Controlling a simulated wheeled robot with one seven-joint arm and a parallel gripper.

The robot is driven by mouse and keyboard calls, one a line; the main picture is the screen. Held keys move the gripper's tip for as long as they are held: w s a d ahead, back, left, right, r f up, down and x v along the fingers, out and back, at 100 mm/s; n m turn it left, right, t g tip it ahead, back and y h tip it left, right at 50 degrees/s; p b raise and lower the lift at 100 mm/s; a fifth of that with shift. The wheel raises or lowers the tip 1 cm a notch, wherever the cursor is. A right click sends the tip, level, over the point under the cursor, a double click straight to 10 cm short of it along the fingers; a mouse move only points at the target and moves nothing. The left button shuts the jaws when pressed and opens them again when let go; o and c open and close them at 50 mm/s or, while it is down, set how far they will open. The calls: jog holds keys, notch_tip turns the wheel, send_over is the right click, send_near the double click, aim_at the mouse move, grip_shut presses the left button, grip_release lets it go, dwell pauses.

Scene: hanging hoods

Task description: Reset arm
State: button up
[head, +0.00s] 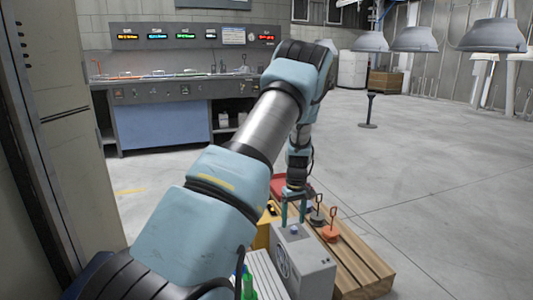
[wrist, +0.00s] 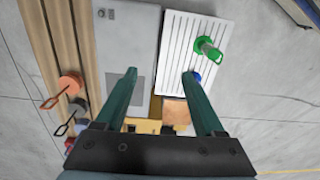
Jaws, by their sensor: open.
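The grey box (wrist: 130,25) lies below, beside the left finger. A white ribbed panel (wrist: 220,25) lies below the right finger, with a green handled piece (wrist: 207,46) and a small blue piece (wrist: 196,77) on it. I cannot tell the height of the fingers above the box.
An orange handled piece (head: 330,233) and a dark one (head: 317,216) stand on a wooden slatted platform (head: 365,262). A control console (head: 160,122) stands at the back left. Grey hoods (head: 494,36) hang at the upper right. The floor (head: 440,160) on the right is mostly clear.

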jog(key=s+a+r+m, duration=0.2)
jog(key=s+a+r, duration=0.75)
jog(key=r, duration=0.25)
jog(key=s+a+r+m+t, duration=0.1)
jog(key=s+a+r+m, duration=0.15)
jog(key=s, duration=0.55)
jog(key=s+a+r+m+t, duration=0.1)
jog(key=s+a+r, duration=0.25)
jog(key=s, duration=0.45)
notch_tip(320, 180, up, 26)
jog(key=p, duration=2.6)
jog(key=shift+w+a+h, duration=0.2)
jog(key=shift+h, duration=0.1)
